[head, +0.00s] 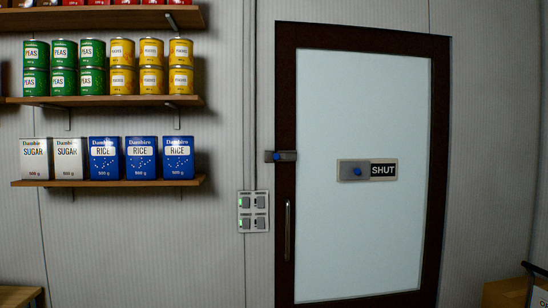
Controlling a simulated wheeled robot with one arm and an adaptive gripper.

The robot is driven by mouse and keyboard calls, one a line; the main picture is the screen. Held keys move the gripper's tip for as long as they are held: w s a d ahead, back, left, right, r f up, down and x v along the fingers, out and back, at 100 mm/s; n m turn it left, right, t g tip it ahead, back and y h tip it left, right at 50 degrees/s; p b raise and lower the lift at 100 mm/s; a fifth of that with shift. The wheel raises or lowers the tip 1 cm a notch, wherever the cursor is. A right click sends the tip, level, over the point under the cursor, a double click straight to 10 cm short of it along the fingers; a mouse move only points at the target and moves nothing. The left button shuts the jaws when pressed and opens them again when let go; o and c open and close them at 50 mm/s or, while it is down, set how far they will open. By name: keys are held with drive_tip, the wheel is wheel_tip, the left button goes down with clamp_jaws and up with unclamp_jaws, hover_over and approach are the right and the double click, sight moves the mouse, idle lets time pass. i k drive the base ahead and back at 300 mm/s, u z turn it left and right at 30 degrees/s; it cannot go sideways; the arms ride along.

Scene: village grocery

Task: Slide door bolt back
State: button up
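The door (365,240) has a dark brown frame and a large pale panel, and it looks closed. A small grey bolt (273,156) with a blue knob (288,156) sits across the left edge of the door frame, above a vertical handle (287,230). I cannot tell how far the bolt at the edge reaches into the wall side. My gripper is not in view.
Shelves (110,183) with bags of sugar and rice, and tins above, project from the wall at left. A switch panel (252,211) is on the wall left of the door. A box (505,293) and a dark rail stand at the lower right. Nothing visible blocks the door's front.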

sight(276, 156)
drive_tip(key=i, duration=0.15)
drive_tip(key=z, duration=0.3)
drive_tip(key=k, duration=0.25)
drive_tip(key=u, duration=1.4)
drive_tip(key=i, duration=1.05)
drive_tip(key=u, duration=0.1)
